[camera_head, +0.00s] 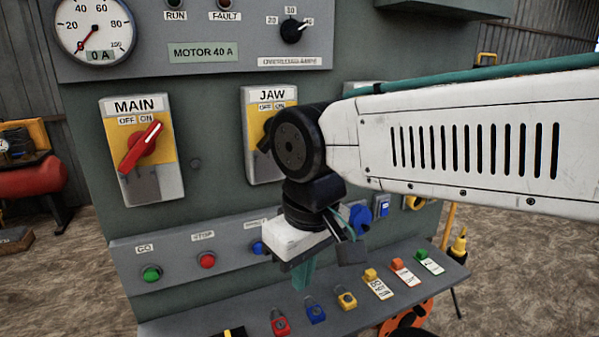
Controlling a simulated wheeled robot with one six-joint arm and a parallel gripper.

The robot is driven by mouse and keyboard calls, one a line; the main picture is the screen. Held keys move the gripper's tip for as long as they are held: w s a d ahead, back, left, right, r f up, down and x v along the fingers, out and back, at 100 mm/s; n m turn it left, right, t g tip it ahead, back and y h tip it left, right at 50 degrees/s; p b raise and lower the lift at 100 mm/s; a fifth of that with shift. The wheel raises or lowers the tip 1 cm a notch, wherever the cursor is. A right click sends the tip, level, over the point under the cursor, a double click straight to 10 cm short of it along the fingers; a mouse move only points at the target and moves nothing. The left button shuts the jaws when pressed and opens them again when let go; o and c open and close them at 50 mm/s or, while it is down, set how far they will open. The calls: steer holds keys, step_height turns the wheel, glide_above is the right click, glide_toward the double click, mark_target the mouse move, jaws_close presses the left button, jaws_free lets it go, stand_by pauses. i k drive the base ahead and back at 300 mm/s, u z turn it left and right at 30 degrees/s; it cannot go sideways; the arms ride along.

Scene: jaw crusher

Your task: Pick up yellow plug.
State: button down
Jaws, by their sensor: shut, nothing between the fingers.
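My gripper (304,276) points down in front of the panel, above the shelf, with its teal fingers together and empty. A small yellow item with a dark round front (346,300) stands on the shelf below and right of the fingers, apart from them. It looks like a padlock or plug; I cannot tell which. Another yellow piece (370,274) with a white tag is further right. A yellow round fitting (416,203) shows on the panel at the right, partly hidden by my arm. I cannot tell for sure which is the yellow plug.
Blue (316,312) and red (280,324) items stand left of the yellow one on the shelf (240,312). Orange (397,264) and green (422,255) tagged pieces are at the right. Panel buttons and the MAIN switch (140,150) are behind.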

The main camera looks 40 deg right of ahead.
mark_target(458, 250)
steer(key=z, duration=1.8)
